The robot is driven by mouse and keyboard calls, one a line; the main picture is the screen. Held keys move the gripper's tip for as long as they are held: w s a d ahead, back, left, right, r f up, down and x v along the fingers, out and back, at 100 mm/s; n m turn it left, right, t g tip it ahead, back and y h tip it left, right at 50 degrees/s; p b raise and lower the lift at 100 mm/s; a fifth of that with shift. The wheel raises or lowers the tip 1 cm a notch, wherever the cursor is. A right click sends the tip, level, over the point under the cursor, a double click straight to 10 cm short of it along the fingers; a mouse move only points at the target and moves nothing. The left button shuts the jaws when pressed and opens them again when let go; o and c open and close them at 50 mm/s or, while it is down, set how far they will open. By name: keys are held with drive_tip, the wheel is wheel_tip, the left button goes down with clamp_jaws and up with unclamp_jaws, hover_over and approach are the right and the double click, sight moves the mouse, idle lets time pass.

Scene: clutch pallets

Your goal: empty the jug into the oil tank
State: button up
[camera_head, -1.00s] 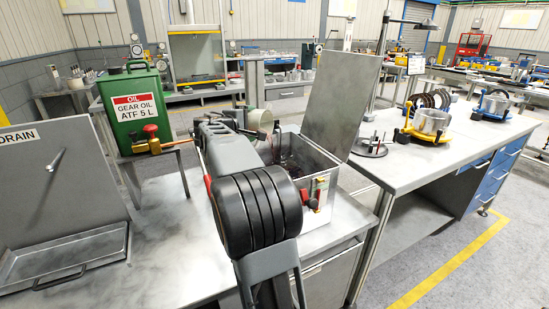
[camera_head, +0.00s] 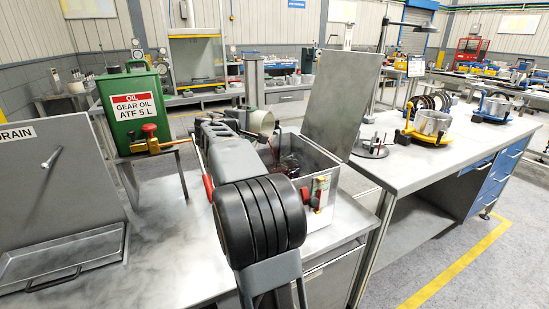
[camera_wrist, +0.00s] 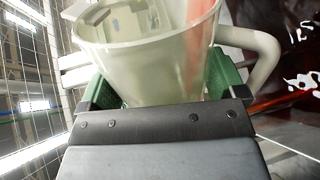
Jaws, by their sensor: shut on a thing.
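The pale, translucent jug (camera_head: 262,121) is tilted at the back left of an open metal box that looks like the oil tank (camera_head: 322,206). In the wrist view the jug (camera_wrist: 150,62) fills the middle, with its handle at right. My gripper (camera_wrist: 160,88) is shut on it, a green finger on each side. Reddish colour shows through the jug wall. A dark red streak runs down below the jug's lip, and dark red liquid shows inside the tank. The tank's lid stands open. My arm hides part of the tank and most of the gripper in the head view.
A green gear oil can (camera_head: 133,107) with a brass tap stands on a small stand at left. A drain tray (camera_head: 65,253) with a sloped panel is at far left. A second bench (camera_head: 420,163) at right carries clutch parts. Bare bench lies left of my arm.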

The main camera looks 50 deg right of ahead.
sight(255, 130)
drive_tip(key=shift+s+d+f+m+b, duration=0.1)
drive_tip(key=shift+s+f+m+b, duration=0.45)
drive_tip(key=shift+b, duration=1.3)
drive_tip(key=shift+w+r+m, duration=0.1)
drive_tip(key=shift+r+m, duration=0.05)
drive_tip(key=shift+m, duration=0.1)
drive_tip(key=b, duration=0.2)
drive_tip(key=f+m+t+b, duration=0.1)
drive_tip(key=shift+s+d+f+b, duration=0.1)
drive_tip(key=shift+s+b, duration=0.25)
drive_tip(key=shift+b, duration=0.05)
drive_tip(key=shift+s+d+r+m+b, duration=0.1)
drive_tip(key=shift+s+r+m+b, duration=0.25)
drive_tip(key=shift+m+b, duration=0.3)
drive_tip(key=shift+s+d+r+m+t+b, duration=0.2)
drive_tip(key=shift+s+m+t+b, duration=0.35)
drive_tip(key=shift+b, duration=0.65)
drive_tip(key=s+m+b, duration=0.1)
drive_tip(key=b, duration=0.1)
drive_tip(key=m+b, duration=0.1)
drive_tip(key=s+m+b, duration=0.1)
drive_tip(key=m+b, duration=0.1)
drive_tip(key=shift+s+d+r+t+b, duration=0.2)
drive_tip(key=shift+s+d+t+b, duration=0.05)
drive_tip(key=shift+s+t+b, duration=0.1)
drive_tip(key=shift+r+p, duration=0.3)
drive_tip(key=shift+r, duration=0.05)
